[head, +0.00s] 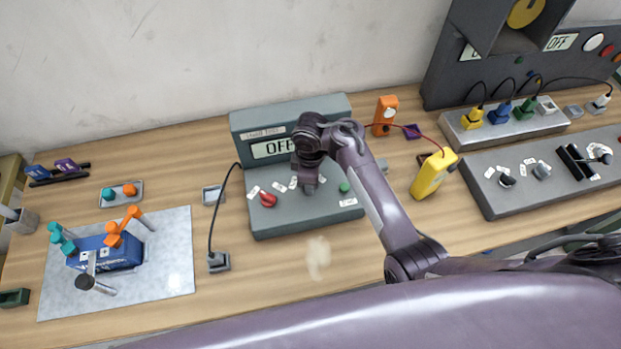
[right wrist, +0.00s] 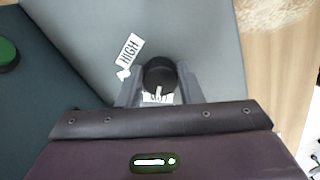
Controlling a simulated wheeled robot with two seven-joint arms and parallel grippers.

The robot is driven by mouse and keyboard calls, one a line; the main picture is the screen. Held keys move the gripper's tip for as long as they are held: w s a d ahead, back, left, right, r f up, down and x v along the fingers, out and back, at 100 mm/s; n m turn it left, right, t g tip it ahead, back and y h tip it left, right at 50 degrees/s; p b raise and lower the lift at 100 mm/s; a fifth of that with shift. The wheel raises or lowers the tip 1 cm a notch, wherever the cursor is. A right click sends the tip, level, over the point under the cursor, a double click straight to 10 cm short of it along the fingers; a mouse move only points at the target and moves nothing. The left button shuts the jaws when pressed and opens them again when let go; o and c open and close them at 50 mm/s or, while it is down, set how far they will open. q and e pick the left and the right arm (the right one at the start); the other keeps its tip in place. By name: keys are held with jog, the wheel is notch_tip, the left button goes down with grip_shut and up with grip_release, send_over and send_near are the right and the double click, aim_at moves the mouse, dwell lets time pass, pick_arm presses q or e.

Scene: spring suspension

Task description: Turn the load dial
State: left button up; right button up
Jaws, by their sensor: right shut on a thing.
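The load dial (right wrist: 160,72) is a round black knob with a white pointer line, seen in the right wrist view. Its pointer faces the bottom of that view, towards a white label partly hidden by the knob and gripper. A "HIGH" label (right wrist: 130,50) lies up and left of the dial. My right gripper (right wrist: 161,84) is shut on the dial, one finger on each side. In the head view my right gripper (head: 308,188) is down at the grey load-test console (head: 300,218) and hides the dial. The console's display (head: 273,148) reads "OFF". My left gripper is not in view.
A red knob (head: 268,200) and a green button (head: 345,187) flank my right gripper on the console. A yellow meter (head: 434,175) and an orange device (head: 385,115) stand to its right. A metal mat (head: 170,270) with a blue fixture is at left.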

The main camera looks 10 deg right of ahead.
jog(key=shift+a+n, duration=0.1)
jog(key=shift+n, duration=0.6)
jog(key=o, duration=1)
jog(key=shift+w, duration=0.1)
jog(key=shift+c, duration=0.2)
